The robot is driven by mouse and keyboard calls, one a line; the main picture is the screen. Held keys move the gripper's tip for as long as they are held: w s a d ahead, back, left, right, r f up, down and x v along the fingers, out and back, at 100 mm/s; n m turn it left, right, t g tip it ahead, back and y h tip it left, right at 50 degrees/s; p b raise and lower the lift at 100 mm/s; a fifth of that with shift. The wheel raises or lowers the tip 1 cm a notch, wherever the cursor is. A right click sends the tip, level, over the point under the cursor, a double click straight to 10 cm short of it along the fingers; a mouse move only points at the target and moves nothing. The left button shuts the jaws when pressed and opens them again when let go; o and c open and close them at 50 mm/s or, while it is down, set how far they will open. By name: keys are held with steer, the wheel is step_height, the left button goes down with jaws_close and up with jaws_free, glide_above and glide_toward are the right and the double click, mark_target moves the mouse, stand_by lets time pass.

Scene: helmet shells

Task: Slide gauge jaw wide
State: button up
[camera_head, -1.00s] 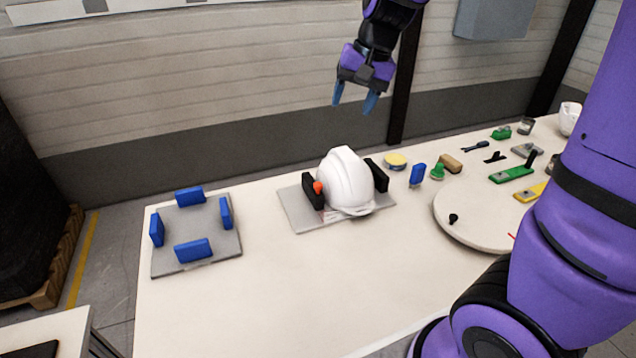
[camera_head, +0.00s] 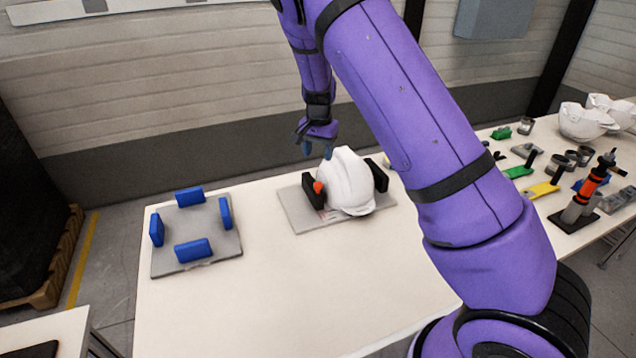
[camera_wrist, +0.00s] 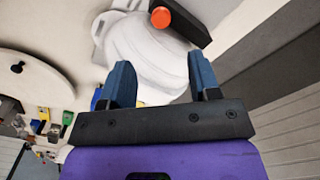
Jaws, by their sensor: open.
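The gauge is a grey plate (camera_head: 296,209) with two upright black jaws holding a white helmet shell (camera_head: 348,182) between them. The left jaw (camera_head: 311,190) carries an orange-red knob (camera_head: 318,187); the right jaw (camera_head: 377,176) is on the shell's other side. My gripper (camera_head: 319,150) is above and behind the left jaw and shell, apart from them, with its blue fingers pointing down. In the wrist view the fingers (camera_wrist: 160,84) are spread and empty. Beyond them show the shell (camera_wrist: 145,50), the orange knob (camera_wrist: 161,17) and a black jaw (camera_wrist: 188,22).
A grey plate with several blue blocks (camera_head: 193,249) stands at the left of the white table (camera_head: 250,310). The table front is clear. My arm crosses the middle right. At right are a torch-like orange tool (camera_head: 590,186), coloured gauges and white shells (camera_head: 583,122).

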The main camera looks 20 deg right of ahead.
mark_target(318, 184)
step_height(318, 184, down, 12)
steer(key=shift+w+r, duration=0.15)
steer(key=shift+r, duration=0.1)
stand_by(0.4)
jaws_close()
steer(key=shift+a, duration=2.6)
jaws_free()
steer(key=shift+a, duration=0.15)
